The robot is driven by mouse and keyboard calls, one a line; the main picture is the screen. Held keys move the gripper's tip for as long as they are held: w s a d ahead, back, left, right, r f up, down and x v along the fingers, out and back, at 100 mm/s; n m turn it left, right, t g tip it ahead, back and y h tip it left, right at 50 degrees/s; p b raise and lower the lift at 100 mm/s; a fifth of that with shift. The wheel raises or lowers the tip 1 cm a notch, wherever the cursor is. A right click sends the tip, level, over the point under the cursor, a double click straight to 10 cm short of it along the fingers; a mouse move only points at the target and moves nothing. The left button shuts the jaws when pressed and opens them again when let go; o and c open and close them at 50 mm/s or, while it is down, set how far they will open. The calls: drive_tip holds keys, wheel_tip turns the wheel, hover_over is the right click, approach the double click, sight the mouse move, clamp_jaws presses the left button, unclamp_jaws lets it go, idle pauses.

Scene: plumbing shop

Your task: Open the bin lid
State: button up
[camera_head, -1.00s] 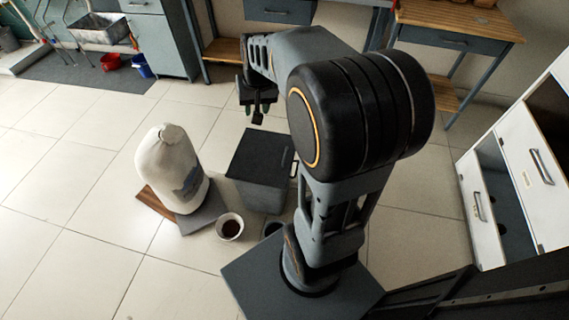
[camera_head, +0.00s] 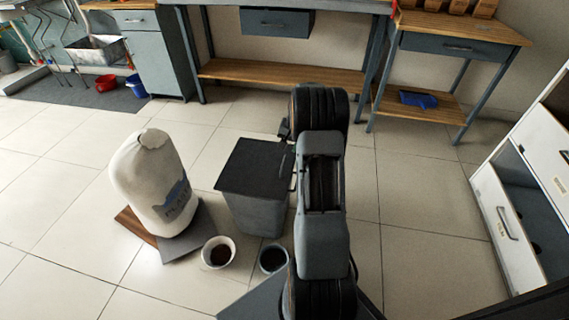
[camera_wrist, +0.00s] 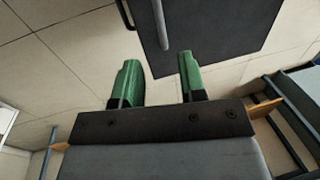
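The bin (camera_head: 257,205) is a dark grey box on the floor in the middle of the head view. Its flat black lid (camera_head: 252,164) lies shut, and a thin bar handle (camera_head: 293,168) shows along its right edge, beside my arm. In the wrist view the lid (camera_wrist: 215,25) fills the top centre, with the pale handle bar (camera_wrist: 160,25) near its left edge. My gripper (camera_wrist: 157,68) has two green fingers, apart with nothing between them. The handle's end lies just beyond the fingertips, and I see no contact. My arm mostly hides the gripper in the head view.
A white sack (camera_head: 152,182) stands on a board left of the bin. A white bowl (camera_head: 218,252) and a dark bowl (camera_head: 272,260) sit on the floor in front of the bin. White drawers (camera_head: 515,215) stand at right. Workbenches line the back; floor between is clear.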

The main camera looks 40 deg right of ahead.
sight(284, 162)
drive_tip(key=f+b, duration=0.1)
drive_tip(key=f, duration=0.2)
drive_tip(key=w+f, duration=0.1)
drive_tip(key=f, duration=0.1)
drive_tip(key=a+f+b, duration=0.1)
drive_tip(key=f, duration=0.2)
drive_tip(key=shift+w+a+f+b, duration=0.1)
drive_tip(key=shift+w+f+b, duration=0.05)
drive_tip(key=shift+f+b, duration=0.2)
clamp_jaws()
